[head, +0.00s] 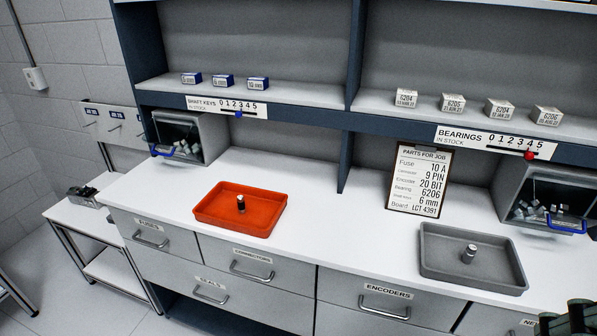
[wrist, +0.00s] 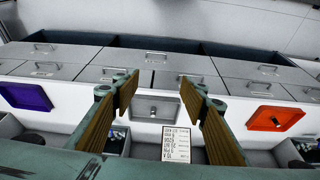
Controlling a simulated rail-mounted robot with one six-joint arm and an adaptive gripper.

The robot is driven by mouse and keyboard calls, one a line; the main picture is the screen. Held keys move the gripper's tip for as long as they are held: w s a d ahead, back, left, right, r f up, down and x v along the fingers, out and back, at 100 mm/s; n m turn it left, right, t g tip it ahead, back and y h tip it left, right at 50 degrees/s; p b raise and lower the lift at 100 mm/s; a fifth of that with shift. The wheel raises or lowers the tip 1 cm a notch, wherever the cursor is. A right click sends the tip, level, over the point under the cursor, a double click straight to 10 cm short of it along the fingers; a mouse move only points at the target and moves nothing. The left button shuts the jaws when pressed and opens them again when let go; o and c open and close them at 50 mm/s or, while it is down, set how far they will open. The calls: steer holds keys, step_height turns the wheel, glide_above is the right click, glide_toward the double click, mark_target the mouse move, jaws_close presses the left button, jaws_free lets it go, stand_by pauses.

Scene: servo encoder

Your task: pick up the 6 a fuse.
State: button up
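No 6 A fuse can be made out in either view. A drawer labelled FUSES (head: 140,232) is shut at the left end of the bench front. The parts card (head: 419,178) reads "Fuse 10 A" in the head view. My gripper (wrist: 157,84) is open in the wrist view, with nothing between its two fingers. Only a bit of it shows at the bottom right corner of the head view. It is well to the right of the fuses drawer.
An orange tray (head: 215,213) and a grey tray (head: 435,270) each hold a small metal cylinder. A purple tray (wrist: 26,97) shows in the wrist view. Bins (head: 195,140) stand at the back. Drawers for connectors, seals and encoders (head: 350,303) are shut. White bench between trays is clear.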

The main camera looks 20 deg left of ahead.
steer(key=shift+c, duration=0.7)
steer(key=shift+c, duration=1.4)
